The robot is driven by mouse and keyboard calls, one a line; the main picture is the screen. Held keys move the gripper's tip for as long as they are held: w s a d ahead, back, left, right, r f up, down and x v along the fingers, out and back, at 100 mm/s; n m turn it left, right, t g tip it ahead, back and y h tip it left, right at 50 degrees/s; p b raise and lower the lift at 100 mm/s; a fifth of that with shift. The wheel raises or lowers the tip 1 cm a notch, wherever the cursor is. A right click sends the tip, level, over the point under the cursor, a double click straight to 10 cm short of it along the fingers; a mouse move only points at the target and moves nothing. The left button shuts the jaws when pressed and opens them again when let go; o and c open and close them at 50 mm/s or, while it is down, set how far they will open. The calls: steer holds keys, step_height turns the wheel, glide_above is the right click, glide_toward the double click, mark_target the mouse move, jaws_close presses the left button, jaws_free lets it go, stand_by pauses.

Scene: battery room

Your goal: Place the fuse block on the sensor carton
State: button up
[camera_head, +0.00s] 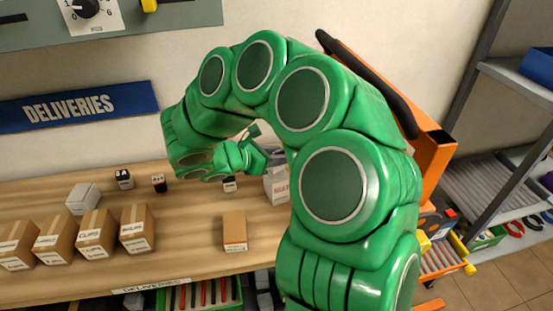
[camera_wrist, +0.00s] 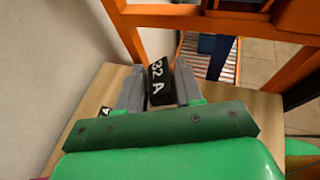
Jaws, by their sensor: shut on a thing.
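My gripper (camera_wrist: 158,78) is shut on the fuse block (camera_wrist: 158,84), a small black block with white "32 A" lettering, which sits tilted between the two grey fingers. In the head view my gripper (camera_head: 276,157) is over the back of the wooden bench, partly hidden by my arm, and the held block cannot be made out. Several brown cartons (camera_head: 137,229) stand in a row at the bench's left front; one reads "CLIPS". The other labels are too small to read surely, so I cannot tell which is the sensor carton.
Small black blocks (camera_head: 123,179) stand along the back of the bench (camera_head: 190,240). An orange frame (camera_head: 432,165) rises at the right. Bare wood lies mid-bench.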

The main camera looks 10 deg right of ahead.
steer(key=shift+f, duration=0.7)
steer(key=shift+f, duration=0.1)
steer(key=o, duration=1.1)
steer(key=shift+a, duration=0.15)
steer(key=shift+r+v, duration=0.1)
steer(key=shift+v, duration=2.85)
steer(key=shift+r+v, duration=0.15)
steer(key=shift+v, duration=2.8)
